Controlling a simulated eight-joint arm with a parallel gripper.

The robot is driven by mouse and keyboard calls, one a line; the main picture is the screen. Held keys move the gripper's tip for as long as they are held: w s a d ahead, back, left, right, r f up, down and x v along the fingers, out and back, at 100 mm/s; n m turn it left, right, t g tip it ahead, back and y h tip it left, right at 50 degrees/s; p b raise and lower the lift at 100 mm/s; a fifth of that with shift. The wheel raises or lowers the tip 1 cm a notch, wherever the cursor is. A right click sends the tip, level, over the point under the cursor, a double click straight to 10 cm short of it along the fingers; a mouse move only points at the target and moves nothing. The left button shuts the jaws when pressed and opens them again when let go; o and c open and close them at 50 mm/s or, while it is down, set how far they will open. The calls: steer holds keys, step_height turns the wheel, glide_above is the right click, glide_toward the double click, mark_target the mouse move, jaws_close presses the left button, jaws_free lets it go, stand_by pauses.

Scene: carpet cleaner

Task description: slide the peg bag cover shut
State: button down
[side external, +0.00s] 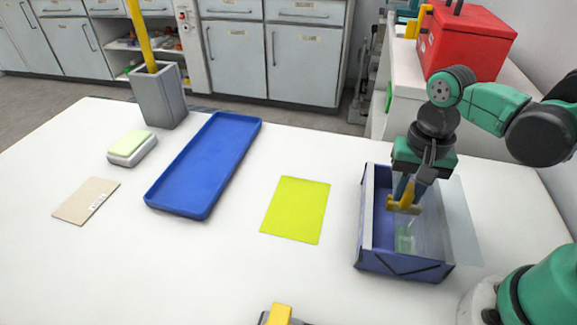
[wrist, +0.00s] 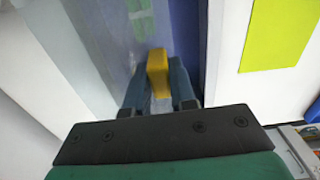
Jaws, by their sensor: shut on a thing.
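The peg bag is a dark blue open-topped box (side external: 366,235) at the right of the table. Its clear cover (side external: 461,222) lies over the right part of the box and sticks out past its right side. A strip along the left of the box is uncovered. My gripper (side external: 404,197) points down over the box, shut on the cover's yellow handle (side external: 393,205). In the wrist view the yellow handle (wrist: 158,72) sits between my two fingers (wrist: 158,92), with the clear cover (wrist: 95,40) to the left. A pale green item shows inside, blurred through the cover.
A yellow-green sheet (side external: 296,210) lies flat left of the box, with bare table between. A blue tray (side external: 205,165), a sponge on a dish (side external: 132,147), a beige card (side external: 86,201) and a grey holder (side external: 160,95) stand farther left. A red case (side external: 465,42) is behind.

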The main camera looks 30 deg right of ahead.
steer(key=w+a, duration=0.3)
steer(key=shift+a, duration=0.1)
steer(key=shift+s, duration=0.1)
steer(key=c, duration=0.7)
jaws_free()
steer(key=shift+r, duration=0.1)
steer(key=shift+r, duration=2.7)
